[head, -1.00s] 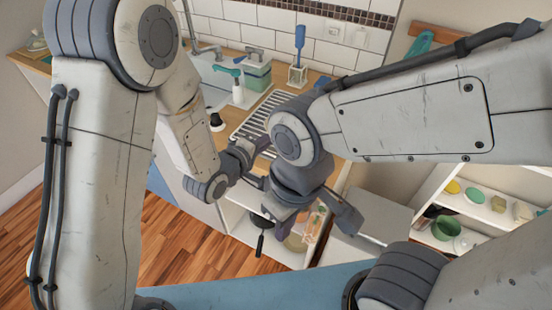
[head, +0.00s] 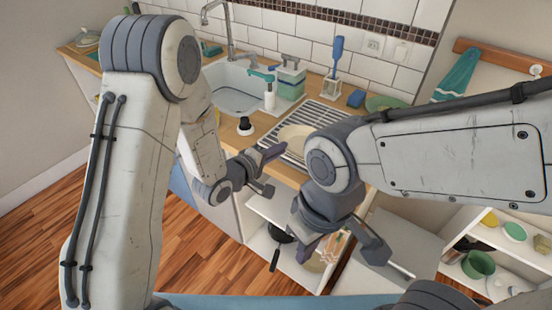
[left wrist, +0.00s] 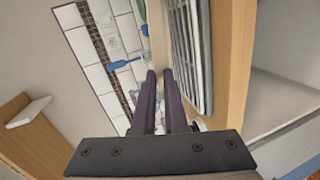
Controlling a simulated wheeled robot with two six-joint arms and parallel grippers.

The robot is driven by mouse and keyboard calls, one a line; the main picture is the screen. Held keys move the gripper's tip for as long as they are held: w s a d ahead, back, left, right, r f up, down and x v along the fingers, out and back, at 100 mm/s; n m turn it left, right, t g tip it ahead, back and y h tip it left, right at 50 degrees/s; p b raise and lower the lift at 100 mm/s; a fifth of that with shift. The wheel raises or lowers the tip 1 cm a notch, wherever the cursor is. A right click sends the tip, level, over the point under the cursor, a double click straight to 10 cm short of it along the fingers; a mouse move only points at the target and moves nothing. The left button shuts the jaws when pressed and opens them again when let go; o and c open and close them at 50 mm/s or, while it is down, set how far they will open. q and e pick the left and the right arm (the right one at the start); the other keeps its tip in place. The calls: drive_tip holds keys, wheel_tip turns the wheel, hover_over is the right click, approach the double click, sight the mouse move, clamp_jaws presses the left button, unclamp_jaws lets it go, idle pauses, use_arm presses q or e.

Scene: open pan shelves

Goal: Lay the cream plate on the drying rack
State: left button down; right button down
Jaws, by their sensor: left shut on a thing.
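The cream plate (head: 290,132) shows in the head view over the drying rack (head: 270,130), its right part hidden by my right arm. It looks about flat; I cannot tell whether it touches the bars. My left gripper (head: 276,152) is at the plate's near left edge, shut on its rim. In the left wrist view, my left fingers (left wrist: 164,75) are close together, and the rack (left wrist: 190,50) stands to their right.
The sink (head: 232,88) lies left of the rack, with a soap bottle (head: 269,97) beside it. A blue brush (head: 337,55) stands behind the rack, near a blue sponge (head: 356,98) and a green dish (head: 385,103). A dark pan (head: 280,234) sits in the shelves below.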

use_arm(q)
drive_tip(key=shift+w+a+f, duration=0.1)
drive_tip(key=shift+a+f, duration=0.05)
drive_tip(key=shift+f, duration=0.6)
drive_tip(key=shift+w+a+f, duration=0.1)
drive_tip(key=shift+a+f, duration=0.05)
drive_tip(key=shift+f, duration=0.65)
drive_tip(key=shift+w+a+f, duration=0.1)
drive_tip(key=shift+a+f, duration=0.05)
drive_tip(key=shift+f, duration=0.6)
drive_tip(key=c, duration=1)
unclamp_jaws()
drive_tip(key=shift+s, duration=0.1)
